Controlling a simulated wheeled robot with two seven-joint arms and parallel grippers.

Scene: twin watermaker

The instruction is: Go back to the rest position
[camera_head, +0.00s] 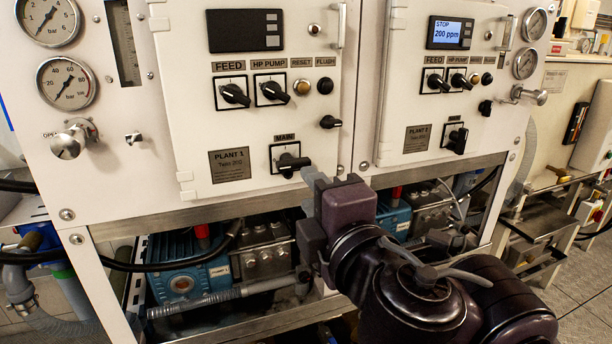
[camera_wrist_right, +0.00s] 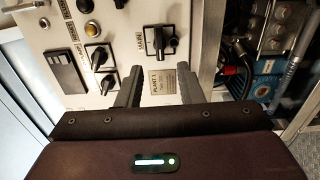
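My right gripper (camera_head: 312,182) reaches up from the lower right in the head view, in front of the Plant 1 panel's lower right. In the right wrist view its two fingers (camera_wrist_right: 160,72) stand apart with nothing between them. My left gripper is in no view.
The Plant 1 panel (camera_head: 190,110) has a dark display (camera_head: 245,31). The Plant 2 display (camera_head: 450,33) is lit with "STOP 200 ppm". Below is a metal frame rail (camera_head: 160,217) with blue pumps (camera_head: 185,280) and hoses. Gauges (camera_head: 66,83) are at left. Open floor (camera_head: 585,300) shows at lower right.

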